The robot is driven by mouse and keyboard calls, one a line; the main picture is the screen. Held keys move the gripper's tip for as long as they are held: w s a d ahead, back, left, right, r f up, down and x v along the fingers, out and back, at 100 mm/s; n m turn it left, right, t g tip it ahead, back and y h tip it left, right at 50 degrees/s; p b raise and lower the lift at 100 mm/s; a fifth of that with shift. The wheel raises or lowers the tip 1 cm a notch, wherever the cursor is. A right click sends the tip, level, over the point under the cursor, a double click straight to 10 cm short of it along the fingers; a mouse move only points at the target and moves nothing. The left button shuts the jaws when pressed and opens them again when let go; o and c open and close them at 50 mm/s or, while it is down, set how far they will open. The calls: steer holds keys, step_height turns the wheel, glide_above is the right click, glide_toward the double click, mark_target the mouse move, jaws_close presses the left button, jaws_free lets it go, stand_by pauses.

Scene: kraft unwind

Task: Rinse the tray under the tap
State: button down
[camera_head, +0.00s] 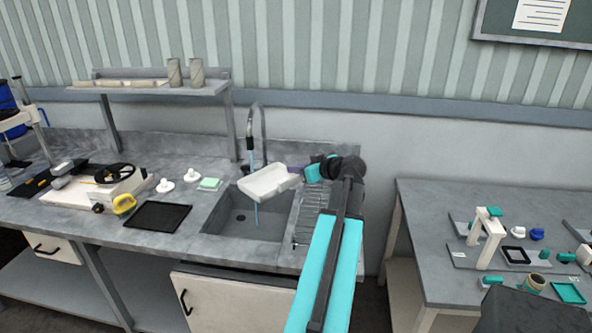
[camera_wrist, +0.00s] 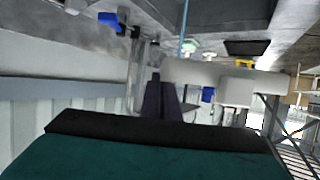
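A white tray (camera_head: 267,183) is tilted above the grey sink basin (camera_head: 226,222), under the tap (camera_head: 254,118). A thin blue stream of water (camera_head: 251,160) comes down from the tap and meets the tray. Water also shows below the tray's front edge. My gripper (camera_head: 297,170) holds the tray by its right end and appears shut on it. In the wrist view the dark fingers (camera_wrist: 165,98) meet the edge of the white tray (camera_wrist: 205,73), and the blue stream shows beyond it. The fingertips' grip is partly hidden.
A ribbed drainer (camera_head: 311,208) lies right of the sink. A black flat tray (camera_head: 157,216), a green sponge (camera_head: 210,184) and white knobbed pieces (camera_head: 191,175) are on the counter to the left. A shelf (camera_head: 150,88) stands behind. A separate bench (camera_head: 425,215) is at right.

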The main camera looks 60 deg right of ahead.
steer(key=w+d+f, duration=0.2)
steer(key=w+d, duration=0.5)
steer(key=w, duration=0.4)
steer(key=shift+w+d+f+p, duration=0.15)
steer(key=shift+d+f+p, duration=0.2)
steer(key=shift+d, duration=0.05)
stand_by(0.9)
stand_by(0.4)
